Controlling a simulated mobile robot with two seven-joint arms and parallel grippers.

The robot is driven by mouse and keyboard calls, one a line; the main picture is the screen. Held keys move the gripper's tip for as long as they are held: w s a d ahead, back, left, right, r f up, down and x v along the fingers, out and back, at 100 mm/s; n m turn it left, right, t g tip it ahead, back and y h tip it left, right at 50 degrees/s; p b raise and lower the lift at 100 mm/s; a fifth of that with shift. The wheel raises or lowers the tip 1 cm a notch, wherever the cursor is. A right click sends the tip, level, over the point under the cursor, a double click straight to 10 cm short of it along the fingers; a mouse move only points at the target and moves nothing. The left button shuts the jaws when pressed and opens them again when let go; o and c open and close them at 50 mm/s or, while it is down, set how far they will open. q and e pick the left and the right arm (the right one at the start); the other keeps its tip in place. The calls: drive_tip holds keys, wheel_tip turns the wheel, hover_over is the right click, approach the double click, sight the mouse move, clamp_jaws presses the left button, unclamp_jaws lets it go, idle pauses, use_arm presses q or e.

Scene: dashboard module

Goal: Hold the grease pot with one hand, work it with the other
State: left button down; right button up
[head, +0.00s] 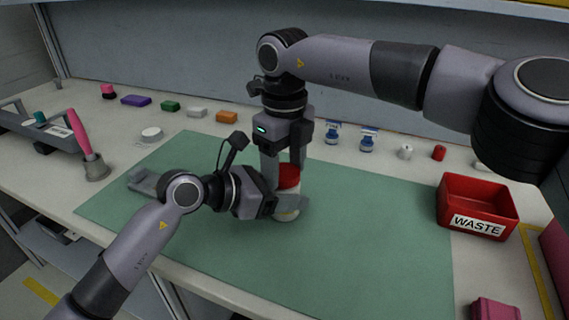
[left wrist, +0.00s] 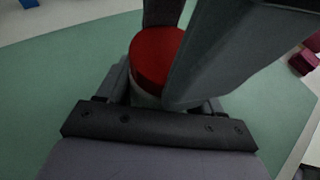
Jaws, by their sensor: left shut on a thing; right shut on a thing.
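The grease pot (head: 286,214) has a pale body and a red lid (head: 288,175). It stands upright on the green mat near the middle in the head view. My left gripper (head: 288,203) comes in from the left, low down, and is shut around the pot's body. My right gripper (head: 284,168) points down from above and is shut on the red lid. The lid also shows in the left wrist view (left wrist: 157,58), between dark gripper fingers. The fingers hide much of the pot's body.
The green mat (head: 370,240) is mostly clear around the pot. A red waste bin (head: 450,205) stands at the right. Small blue-labelled jars (head: 367,140) and coloured blocks line the back. A grey cup with a pink-handled brush (head: 95,167) stands at the left.

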drive_tip(key=m, duration=1.1)
drive_tip(key=o, duration=1.3)
drive_tip(key=shift+s, duration=0.1)
drive_tip(key=shift+c, duration=0.2)
drive_tip(key=shift+a, duration=0.1)
drive_tip(key=shift+a, duration=0.15)
drive_tip(key=shift+n, duration=0.3)
